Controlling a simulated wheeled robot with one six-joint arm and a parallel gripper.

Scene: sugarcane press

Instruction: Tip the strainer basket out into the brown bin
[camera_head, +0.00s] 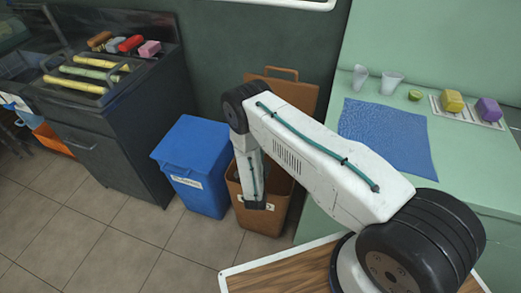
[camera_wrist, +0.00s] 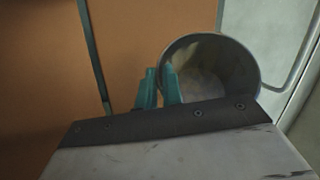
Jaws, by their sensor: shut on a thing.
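The brown bin (camera_head: 282,215) stands on the floor between the blue bin and the green counter, its lid raised behind it. My arm bends down over it, its dark end in front of the bin's opening. In the wrist view, the teal fingers of my gripper (camera_wrist: 159,86) are shut on the left wall of a round grey basket (camera_wrist: 225,72), one finger outside and one inside the rim. The basket's open mouth faces the wrist camera. The head view does not show the basket; the arm hides part of the bin.
A blue lidded bin (camera_head: 192,150) stands just left of the brown bin. A dark press cabinet (camera_head: 110,140) is further left. The green counter (camera_head: 468,160) on the right holds a blue mat (camera_head: 385,135), cups and colored blocks. Tiled floor in front is clear.

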